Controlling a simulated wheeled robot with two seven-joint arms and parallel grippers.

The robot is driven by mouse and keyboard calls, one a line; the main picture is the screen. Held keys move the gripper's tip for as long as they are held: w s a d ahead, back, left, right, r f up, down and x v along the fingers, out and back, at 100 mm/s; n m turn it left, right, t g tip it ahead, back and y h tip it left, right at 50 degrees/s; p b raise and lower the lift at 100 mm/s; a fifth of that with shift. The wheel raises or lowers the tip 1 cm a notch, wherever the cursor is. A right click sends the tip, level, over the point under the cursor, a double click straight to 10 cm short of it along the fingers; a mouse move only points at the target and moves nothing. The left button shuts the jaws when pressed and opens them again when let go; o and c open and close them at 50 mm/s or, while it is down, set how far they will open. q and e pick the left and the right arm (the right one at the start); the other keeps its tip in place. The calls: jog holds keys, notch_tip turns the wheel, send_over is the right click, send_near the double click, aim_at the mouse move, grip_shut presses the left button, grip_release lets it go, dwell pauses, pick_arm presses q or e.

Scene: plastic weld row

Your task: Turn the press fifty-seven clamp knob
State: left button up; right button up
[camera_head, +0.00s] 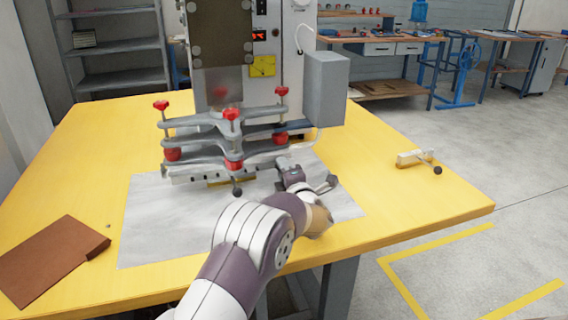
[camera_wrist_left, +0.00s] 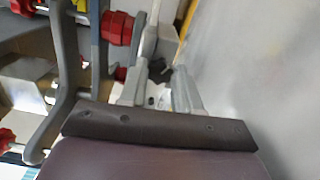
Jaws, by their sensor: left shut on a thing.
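The press (camera_head: 294,61) stands at the back of the yellow table, with a grey clamp frame (camera_head: 205,126) in front. The frame carries several red knobs, one at its front (camera_head: 232,113). A large red knob also shows in the left wrist view (camera_wrist_left: 117,28), left of my fingers. My left gripper (camera_head: 285,164) is low at the frame's right front, apart from the red knobs I can see. It also shows in the left wrist view (camera_wrist_left: 162,78), shut on a small, mostly hidden thing that I cannot identify. My right gripper is out of view.
A black-ball lever (camera_head: 331,180) stands close right of my gripper. A wooden block with another lever (camera_head: 412,158) lies at the table's right. A grey sheet (camera_head: 155,225) and a brown board (camera_head: 45,258) lie at the front left. A grey box (camera_head: 326,88) hangs beside the press.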

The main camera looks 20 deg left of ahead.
pick_arm(q)
jog(key=m+p, duration=0.3)
jog(key=m, duration=0.1)
jog(key=shift+r+m, duration=0.15)
jog(key=shift+m, duration=0.15)
jog(key=shift+f+m+p, duration=0.2)
jog(key=shift+m+p, duration=1.3)
jog(key=shift+m, duration=0.3)
jog(key=o, duration=1)
jog(key=shift+o, duration=0.2)
jog(key=p+v, duration=0.1)
jog(key=v, duration=1)
jog(key=shift+s+d+p, duration=0.25)
jog(key=shift+d+p, duration=0.05)
jog(key=shift+p, duration=0.1)
jog(key=shift+s+d, duration=0.2)
jog(key=shift+s, duration=0.25)
jog(key=shift+f, duration=0.1)
